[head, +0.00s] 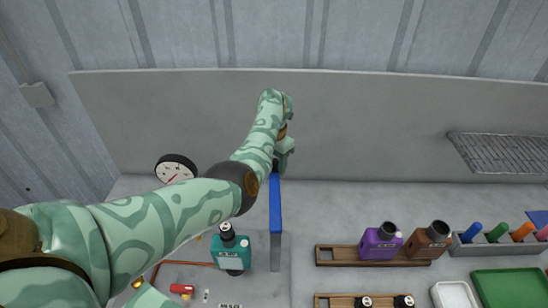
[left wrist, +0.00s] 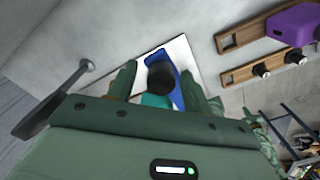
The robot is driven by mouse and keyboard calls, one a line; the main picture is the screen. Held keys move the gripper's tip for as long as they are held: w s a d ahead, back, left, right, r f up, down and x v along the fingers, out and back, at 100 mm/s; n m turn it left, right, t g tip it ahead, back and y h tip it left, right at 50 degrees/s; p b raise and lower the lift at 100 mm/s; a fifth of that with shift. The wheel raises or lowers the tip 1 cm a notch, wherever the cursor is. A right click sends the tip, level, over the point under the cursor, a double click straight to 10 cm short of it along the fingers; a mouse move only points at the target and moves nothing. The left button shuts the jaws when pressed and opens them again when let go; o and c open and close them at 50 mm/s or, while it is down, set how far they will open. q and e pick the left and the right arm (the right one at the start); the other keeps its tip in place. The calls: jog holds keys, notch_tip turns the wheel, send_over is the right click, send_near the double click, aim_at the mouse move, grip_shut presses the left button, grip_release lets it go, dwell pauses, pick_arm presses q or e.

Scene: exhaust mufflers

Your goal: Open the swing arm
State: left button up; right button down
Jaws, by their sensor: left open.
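A long blue bar with a grey side (head: 275,215), likely the swing arm, runs front to back on the bench in the middle of the head view. Its blue top shows between my fingers in the left wrist view (left wrist: 159,54). My left gripper (head: 284,150) is open at the bar's far end; whether it touches the bar I cannot tell. In the left wrist view its two fingers (left wrist: 158,84) stand apart. A teal bottle (head: 231,254) with a black cap stands left of the bar; its cap (left wrist: 161,77) appears between the fingers.
A round gauge (head: 175,168) stands at the back left. A wooden rack (head: 340,256) with a purple bottle (head: 380,243) and a brown bottle (head: 428,242) lies to the right. A green tray (head: 510,287) is at the front right. The grey bench behind the rack is clear.

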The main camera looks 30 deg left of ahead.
pick_arm(q)
notch_tip(320, 180, up, 16)
jog(key=p, duration=0.3)
jog(key=shift+r, duration=0.15)
dwell(0.4)
